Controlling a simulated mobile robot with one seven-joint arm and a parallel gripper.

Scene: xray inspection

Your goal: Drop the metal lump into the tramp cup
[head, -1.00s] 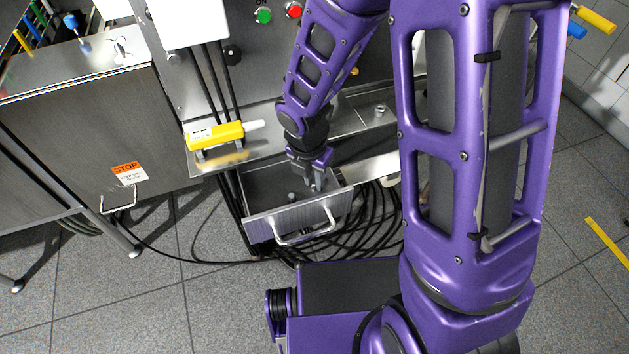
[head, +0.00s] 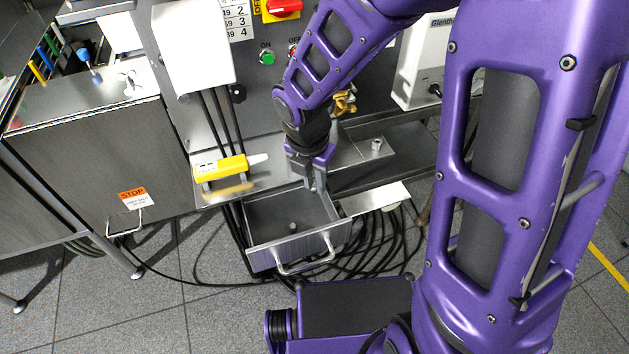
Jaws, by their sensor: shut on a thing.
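My gripper (head: 317,181) points down over the back right corner of an open metal drawer (head: 289,249). Its jaws are shut on the metal lump, which is too small and too covered by the fingers to make out. A small grey piece (head: 292,227) lies on the drawer floor; I cannot tell exactly what it is. A small metal cup (head: 376,145), which looks like the tramp cup, stands on the steel shelf (head: 350,158), to the right of and behind my gripper.
A yellow device (head: 219,168) lies on the shelf at left. A brass-coloured fitting (head: 344,102) is on the machine behind my arm. A flat pale plate (head: 375,198) sits right of the drawer.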

